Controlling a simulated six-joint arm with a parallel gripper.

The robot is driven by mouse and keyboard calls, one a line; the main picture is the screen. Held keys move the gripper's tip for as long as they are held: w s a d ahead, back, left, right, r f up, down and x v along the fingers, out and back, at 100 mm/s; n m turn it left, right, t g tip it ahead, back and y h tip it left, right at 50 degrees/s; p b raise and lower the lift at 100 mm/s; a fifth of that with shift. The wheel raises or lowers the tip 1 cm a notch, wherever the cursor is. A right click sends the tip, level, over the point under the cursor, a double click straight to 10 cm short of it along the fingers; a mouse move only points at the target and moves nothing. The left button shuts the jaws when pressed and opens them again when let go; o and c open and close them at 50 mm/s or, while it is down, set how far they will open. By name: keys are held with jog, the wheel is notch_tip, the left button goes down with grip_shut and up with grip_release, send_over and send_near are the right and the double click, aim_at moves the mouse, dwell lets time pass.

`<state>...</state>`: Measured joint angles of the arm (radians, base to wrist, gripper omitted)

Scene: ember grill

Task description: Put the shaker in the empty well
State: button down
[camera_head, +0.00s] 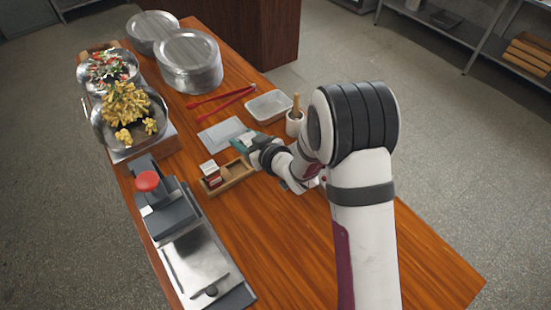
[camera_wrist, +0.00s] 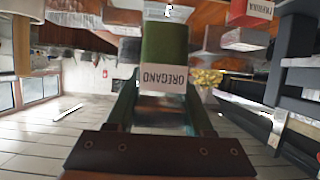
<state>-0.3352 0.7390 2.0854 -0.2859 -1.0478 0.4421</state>
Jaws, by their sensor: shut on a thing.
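My gripper (camera_head: 246,145) is shut on the green shaker (camera_wrist: 165,42), whose white label reads OREGANO upside down in the wrist view. My gripper's fingers (camera_wrist: 162,110) flank it there. In the head view it is held near the far right end of the wooden rack (camera_head: 238,176), seemingly above the table; the exact height is unclear. A red shaker (camera_head: 214,181) with a white top stands in the rack's left part. It also seems to show in the wrist view (camera_wrist: 248,14). The rack's right part looks empty.
A grey flat sheet (camera_head: 222,133), red tongs (camera_head: 222,97), a clear tray (camera_head: 269,106) and a mortar with pestle (camera_head: 294,122) lie beyond the rack. The table's near right is clear.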

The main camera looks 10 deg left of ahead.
jog(key=w+a, duration=0.1)
jog(key=a, duration=0.4)
jog(key=shift+m, duration=0.3)
jog(key=shift+w+a+f, duration=0.1)
jog(key=shift+f, duration=1.85)
jog(key=shift+w+a+f, duration=0.1)
jog(key=shift+f, duration=1.85)
jog(key=shift+c, duration=1)
grip_release()
